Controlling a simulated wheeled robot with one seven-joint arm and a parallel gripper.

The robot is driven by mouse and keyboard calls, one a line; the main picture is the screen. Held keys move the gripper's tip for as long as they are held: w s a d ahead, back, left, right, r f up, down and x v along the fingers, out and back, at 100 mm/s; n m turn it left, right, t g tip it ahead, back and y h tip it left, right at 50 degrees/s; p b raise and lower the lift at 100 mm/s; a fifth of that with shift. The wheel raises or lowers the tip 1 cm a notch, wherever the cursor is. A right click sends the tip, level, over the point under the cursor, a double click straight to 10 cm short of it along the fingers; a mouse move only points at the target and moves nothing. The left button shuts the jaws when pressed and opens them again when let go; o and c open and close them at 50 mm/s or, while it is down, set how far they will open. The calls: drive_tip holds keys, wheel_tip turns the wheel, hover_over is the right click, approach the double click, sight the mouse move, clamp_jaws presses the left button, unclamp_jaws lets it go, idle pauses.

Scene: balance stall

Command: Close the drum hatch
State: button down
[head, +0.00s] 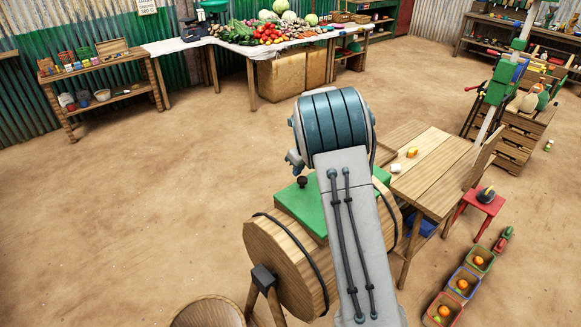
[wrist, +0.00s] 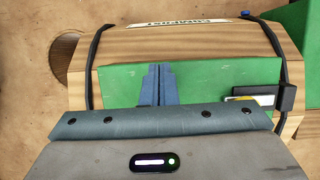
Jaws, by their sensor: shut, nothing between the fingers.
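The wooden drum (head: 267,262) lies on its side on a stand in the head view, with dark bands around it. In the wrist view the green panel (wrist: 215,82) spans the drum (wrist: 190,40) between two black bands. I cannot tell whether the hatch sits fully flush. My gripper (wrist: 155,68) is shut and empty, its blue fingers over the green panel; whether they touch it is unclear.
A black block (wrist: 286,97) sits at the panel's right edge. A wooden table (head: 430,185) stands right of the drum, with a red stool (head: 483,203) and several small crates (head: 463,283) beyond.

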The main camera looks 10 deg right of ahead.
drive_tip(key=shift+f, duration=0.15)
idle(0.4)
drive_tip(key=shift+r+p, duration=0.55)
drive_tip(key=shift+r, duration=0.05)
wheel_tip(320, 180, up, 3)
drive_tip(key=shift+w+d+f+p, duration=0.1)
drive_tip(key=shift+f+p, duration=0.1)
drive_tip(key=shift+p, duration=0.7)
drive_tip(key=w+a+r+b, duration=0.2)
drive_tip(key=w+a+r, duration=0.2)
drive_tip(key=w+r, duration=0.25)
drive_tip(key=s+d+r+n+b, duration=0.25)
drive_tip(key=s+r+n, duration=0.45)
drive_tip(key=s, duration=0.4)
drive_tip(key=s+f+n+h+b, duration=0.1)
drive_tip(key=s+f+n, duration=0.1)
drive_tip(key=s+n, duration=0.9)
drive_tip(key=s+d+f+n+h+b, duration=0.1)
drive_tip(key=s+f+n, duration=0.2)
drive_tip(key=s+n, duration=0.8)
drive_tip(key=s, duration=1.3)
drive_tip(key=shift+s+f+n, duration=0.15)
drive_tip(key=shift+f+n, duration=0.05)
drive_tip(key=shift+n, duration=0.2)
